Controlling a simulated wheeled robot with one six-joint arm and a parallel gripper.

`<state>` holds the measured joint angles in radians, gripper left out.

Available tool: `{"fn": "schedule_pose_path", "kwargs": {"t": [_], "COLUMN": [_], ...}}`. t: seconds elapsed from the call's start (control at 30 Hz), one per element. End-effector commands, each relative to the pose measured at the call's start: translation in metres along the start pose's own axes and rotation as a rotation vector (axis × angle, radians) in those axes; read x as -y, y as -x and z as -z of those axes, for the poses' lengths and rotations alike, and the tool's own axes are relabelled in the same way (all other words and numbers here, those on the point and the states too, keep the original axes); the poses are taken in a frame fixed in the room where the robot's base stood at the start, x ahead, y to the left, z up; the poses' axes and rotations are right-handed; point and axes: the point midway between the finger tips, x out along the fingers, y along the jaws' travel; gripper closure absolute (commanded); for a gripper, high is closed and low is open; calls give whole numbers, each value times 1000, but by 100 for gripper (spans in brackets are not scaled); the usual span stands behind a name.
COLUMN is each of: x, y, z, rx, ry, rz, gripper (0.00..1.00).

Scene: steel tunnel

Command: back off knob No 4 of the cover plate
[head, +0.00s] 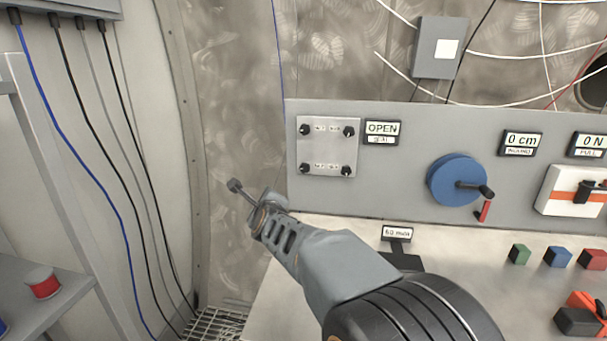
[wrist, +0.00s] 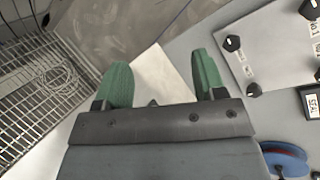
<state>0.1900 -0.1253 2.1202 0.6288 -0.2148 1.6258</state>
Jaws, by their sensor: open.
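The cover plate (head: 327,150) is a pale square on the grey panel, with a black knob near each corner. Its small labels are too blurred in the head view to tell which knob is No 4. The lower right knob (head: 346,170) and lower left knob (head: 304,168) are apart from my gripper (head: 246,194), which is in the air left of and below the plate. In the wrist view the plate (wrist: 275,45) is at the upper right, partly cut off. My gripper (wrist: 162,82) is open there, with nothing between its green pads.
A sign reading OPEN (head: 382,128) is right of the plate. A blue handwheel (head: 455,180) with a crank is further right. Coloured blocks (head: 557,257) stand on the bench. Cables run down the left wall (head: 150,130); a grating (wrist: 40,85) lies below.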

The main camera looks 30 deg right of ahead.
Motion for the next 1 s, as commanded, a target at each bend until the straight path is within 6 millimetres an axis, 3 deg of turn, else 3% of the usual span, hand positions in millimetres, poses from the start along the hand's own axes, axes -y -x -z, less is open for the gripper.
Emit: {"fn": "schedule_pose_path", "kwargs": {"t": [0.1,0.33,0.57,1.0], "x": [32,70,87,122], "y": [-24,-37,-54,-125], "z": [23,54,65,81], "rx": [-34,-18,-5,-4], "ry": [-368,-782,-881,-880], "rz": [200,458,526,521], "gripper": [36,36,36,36]}}
